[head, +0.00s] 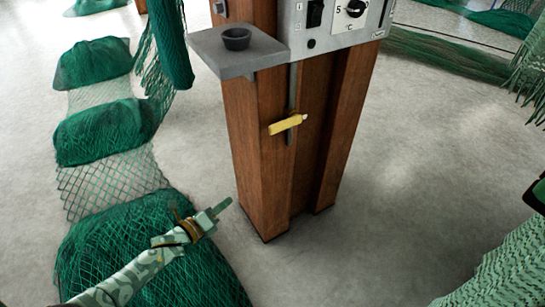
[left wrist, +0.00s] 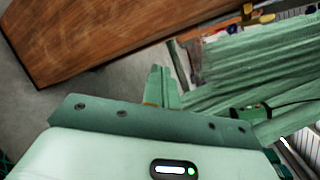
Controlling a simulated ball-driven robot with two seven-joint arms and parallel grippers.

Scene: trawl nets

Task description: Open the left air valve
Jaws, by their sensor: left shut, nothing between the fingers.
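A yellow valve handle (head: 288,124) sits on a thin grey vertical pipe (head: 292,88) on the front of the wooden post. It lies across the pipe, nearly level, with its right end slightly higher. No second valve handle is clear in the head view. My left gripper (head: 223,206) is shut and empty, below and left of the handle and clearly apart from it, in front of the green nets. Its closed fingers also show in the left wrist view (left wrist: 160,85). I do not see my right gripper.
The wooden post (head: 255,160) carries a grey shelf (head: 215,58) with a dark cup (head: 237,38) and a control panel (head: 380,22) above the handle. Green net heaps (head: 105,130) lie at left. Pale floor right of the post (head: 410,160) is clear.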

